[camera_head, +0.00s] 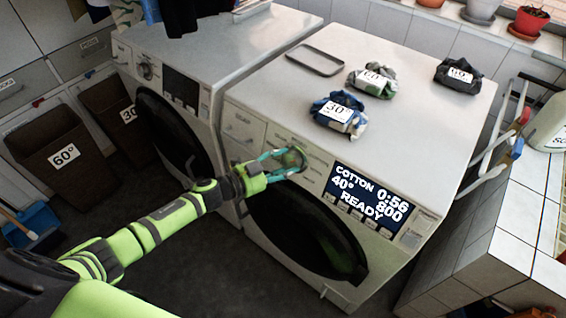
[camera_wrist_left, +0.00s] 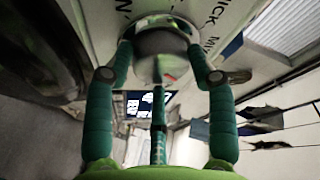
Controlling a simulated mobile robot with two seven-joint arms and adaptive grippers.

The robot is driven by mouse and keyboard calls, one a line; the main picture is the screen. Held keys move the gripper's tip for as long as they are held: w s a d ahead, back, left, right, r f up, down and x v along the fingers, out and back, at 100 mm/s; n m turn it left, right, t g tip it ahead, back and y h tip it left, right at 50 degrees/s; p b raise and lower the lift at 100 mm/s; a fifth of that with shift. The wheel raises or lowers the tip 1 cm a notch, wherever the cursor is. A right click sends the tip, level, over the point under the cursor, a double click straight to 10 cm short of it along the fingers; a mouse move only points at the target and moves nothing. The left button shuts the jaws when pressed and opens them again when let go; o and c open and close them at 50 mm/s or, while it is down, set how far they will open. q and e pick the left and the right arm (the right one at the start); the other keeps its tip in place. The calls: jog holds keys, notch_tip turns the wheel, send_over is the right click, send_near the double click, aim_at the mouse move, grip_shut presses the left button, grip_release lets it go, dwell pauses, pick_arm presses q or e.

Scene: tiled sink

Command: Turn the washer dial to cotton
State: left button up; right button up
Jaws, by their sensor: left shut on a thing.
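The washer (camera_head: 400,75) is the right one of two white machines in the head view. Its display (camera_head: 368,203) reads COTTON, 40°, 0:56, 800 and READY. My left gripper (camera_head: 285,165) is at the front panel, left of the display, with its fingers closed around the round dial (camera_head: 293,158). In the left wrist view the dial (camera_wrist_left: 160,52) is a rounded silver knob between the teal fingers of the gripper (camera_wrist_left: 161,70). My right gripper is in neither view.
Folded cloth bundles tagged 30° (camera_head: 338,114), 60° (camera_head: 374,80) and 60° (camera_head: 460,75) lie on the washer top beside a grey tray (camera_head: 314,60). Another machine (camera_head: 205,55) stands to the left. Dark bins (camera_head: 55,140) stand farther left. A drying rack (camera_head: 500,130) is at right.

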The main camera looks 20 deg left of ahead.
pick_arm(q)
jog(key=shift+w+r+m, duration=0.2)
jog(key=shift+r+m, duration=0.25)
jog(key=shift+m, duration=0.15)
jog(key=o, duration=1.1)
jog(key=shift+o, duration=0.2)
jog(key=shift+s+d+f, duration=0.1)
jog(key=shift+f, duration=0.05)
jog(key=shift+s+a+f, duration=0.1)
jog(key=shift+s+a, duration=0.25)
jog(key=v, duration=1.1)
jog(key=shift+r, duration=0.25)
